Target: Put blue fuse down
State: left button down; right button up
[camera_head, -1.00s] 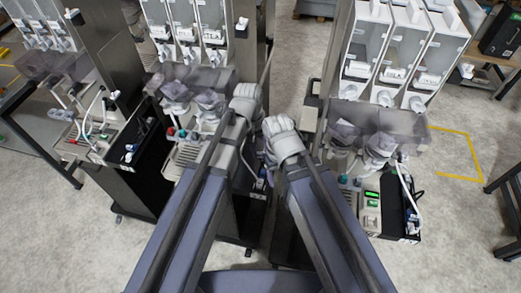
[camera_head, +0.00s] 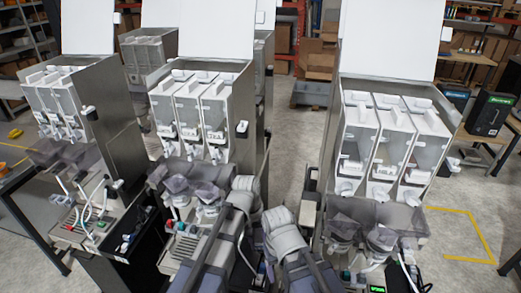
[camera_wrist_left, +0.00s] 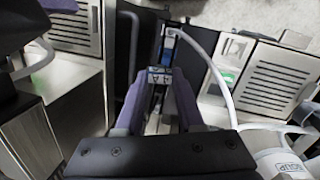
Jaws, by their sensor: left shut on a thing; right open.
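In the left wrist view my left gripper (camera_wrist_left: 160,82) is shut on a small blue-and-white piece, the blue fuse (camera_wrist_left: 159,74). It is held between the purple fingers, over a dark narrow area. In the head view the left fingertips and the fuse are hidden behind my left wrist. In the head view my right wrist hides most of that gripper. I cannot tell whether the fuse touches anything below.
Dispenser stations with clear hoppers (camera_head: 203,115) stand in a row, with another on the right (camera_head: 385,150). Metal grated trays (camera_wrist_left: 275,80) lie either side.

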pick_arm(q)
notch_tip(320, 180, down, 11)
jog(key=b, duration=0.9)
jog(key=shift+r+b, duration=0.15)
jog(key=shift+b, duration=0.25)
jog(key=shift+r, duration=0.1)
pick_arm(e)
notch_tip(320, 180, down, 10)
jog(key=shift+f, duration=0.25)
jog(key=shift+c, duration=0.3)
